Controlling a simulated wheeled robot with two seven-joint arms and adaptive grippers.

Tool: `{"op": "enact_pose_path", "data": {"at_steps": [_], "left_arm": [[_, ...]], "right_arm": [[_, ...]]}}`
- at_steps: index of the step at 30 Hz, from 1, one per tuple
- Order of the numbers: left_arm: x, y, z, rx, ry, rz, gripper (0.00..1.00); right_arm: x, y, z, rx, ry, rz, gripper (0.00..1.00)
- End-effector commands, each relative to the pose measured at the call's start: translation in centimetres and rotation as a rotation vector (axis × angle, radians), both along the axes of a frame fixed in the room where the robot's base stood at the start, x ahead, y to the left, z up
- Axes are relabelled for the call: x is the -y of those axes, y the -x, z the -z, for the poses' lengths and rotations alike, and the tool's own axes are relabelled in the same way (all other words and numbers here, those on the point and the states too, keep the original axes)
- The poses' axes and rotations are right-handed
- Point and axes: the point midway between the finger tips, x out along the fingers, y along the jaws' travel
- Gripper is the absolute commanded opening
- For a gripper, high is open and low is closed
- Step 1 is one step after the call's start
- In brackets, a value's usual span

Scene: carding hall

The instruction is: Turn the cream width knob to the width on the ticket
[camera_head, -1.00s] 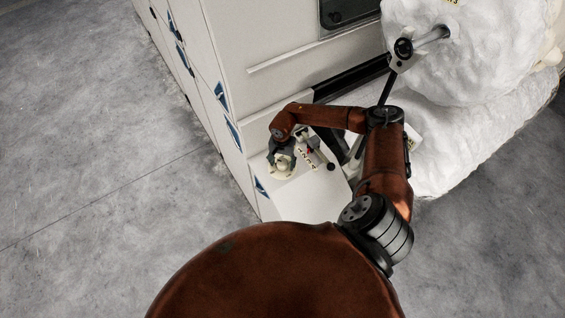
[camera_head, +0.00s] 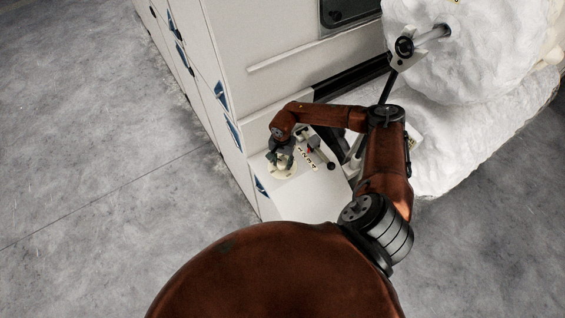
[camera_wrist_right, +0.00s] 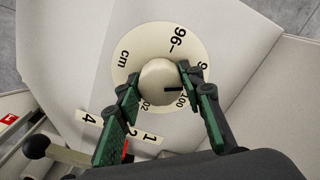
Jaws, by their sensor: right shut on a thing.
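The cream width knob (camera_wrist_right: 157,80) shows in the right wrist view, with a dark pointer line facing right. It sits on a pale round dial (camera_wrist_right: 134,58) marked "cm", 96, 100 and 102; another number starting with 9 is partly covered. The line points to the side near 100, partly hidden by a finger. My right gripper (camera_wrist_right: 160,88) is shut on the knob, one green finger on each side. In the head view, the right gripper (camera_head: 281,160) is down over the dial (camera_head: 284,174). I see no readable ticket. My left gripper is not in view.
Beside the dial is a numbered strip (camera_wrist_right: 119,134), with a black-knobbed lever (camera_wrist_right: 37,146) near it. A red part (camera_head: 312,147) is close to the gripper. The cream machine cabinet (camera_head: 250,45) stands behind; white fibre rolls (camera_head: 480,60) are at right. Grey floor is clear at left.

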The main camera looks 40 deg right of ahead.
Motion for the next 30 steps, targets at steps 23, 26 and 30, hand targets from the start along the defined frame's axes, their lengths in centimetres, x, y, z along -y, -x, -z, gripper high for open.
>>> {"op": "enact_pose_path", "data": {"at_steps": [23,26,30], "left_arm": [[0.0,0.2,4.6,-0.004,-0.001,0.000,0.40],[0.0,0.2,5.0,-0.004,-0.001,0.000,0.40],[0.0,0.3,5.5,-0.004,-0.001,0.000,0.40]], "right_arm": [[0.0,-0.1,0.2,0.000,0.002,0.648,0.11],[0.1,-0.1,0.2,0.001,0.002,0.730,0.11],[0.1,-0.1,0.1,0.001,0.002,0.829,0.11]]}}
